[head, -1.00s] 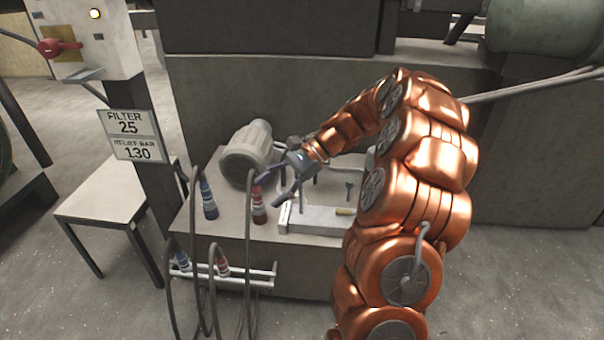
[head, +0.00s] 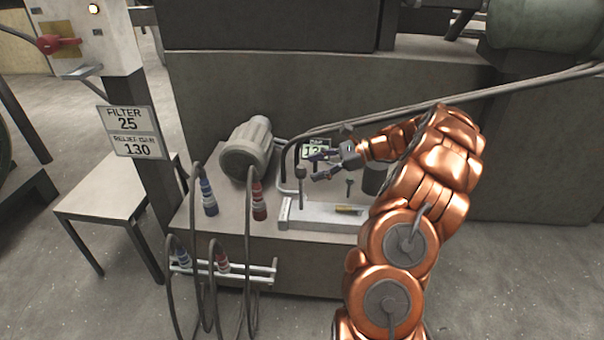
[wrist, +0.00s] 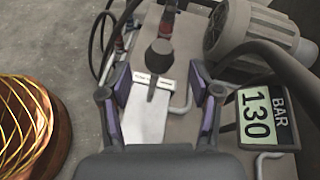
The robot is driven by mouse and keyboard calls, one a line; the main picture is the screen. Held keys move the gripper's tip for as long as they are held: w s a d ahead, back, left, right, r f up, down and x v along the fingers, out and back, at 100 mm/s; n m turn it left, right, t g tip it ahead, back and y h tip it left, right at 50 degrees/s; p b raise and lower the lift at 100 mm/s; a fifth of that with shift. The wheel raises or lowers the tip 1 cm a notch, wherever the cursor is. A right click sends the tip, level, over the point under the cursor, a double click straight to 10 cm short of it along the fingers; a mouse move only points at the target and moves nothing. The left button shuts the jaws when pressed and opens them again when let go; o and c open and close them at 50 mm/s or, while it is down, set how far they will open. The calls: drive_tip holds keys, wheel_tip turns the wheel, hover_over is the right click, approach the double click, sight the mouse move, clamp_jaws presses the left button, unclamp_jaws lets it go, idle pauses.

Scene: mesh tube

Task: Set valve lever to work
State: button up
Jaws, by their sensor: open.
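The valve lever (head: 301,190) stands upright on a pale grey block (head: 320,219) on the bench top. It has a dark round knob, and in the wrist view the lever (wrist: 152,88) shows between my fingers, with its knob farther ahead. My gripper (head: 315,167) is open and empty, just right of the lever's upper part, with fingers pointing left. In the wrist view, my gripper (wrist: 160,80) has one finger on each side of the lever, and neither visibly touches it. Any marking for the work position is too small to read.
A BAR display (wrist: 264,118) reads 130 beside the lever. A grey motor (head: 247,148) stands behind left. Blue (head: 208,197) and red (head: 259,200) hose couplings stand at the bench's left. A small upright pin (head: 349,188) and a dark cylinder (head: 374,180) are right.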

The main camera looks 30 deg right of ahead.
sight(302, 171)
drive_tip(key=shift+b+x, duration=0.6)
drive_tip(key=shift+x, duration=1.7)
clamp_jaws()
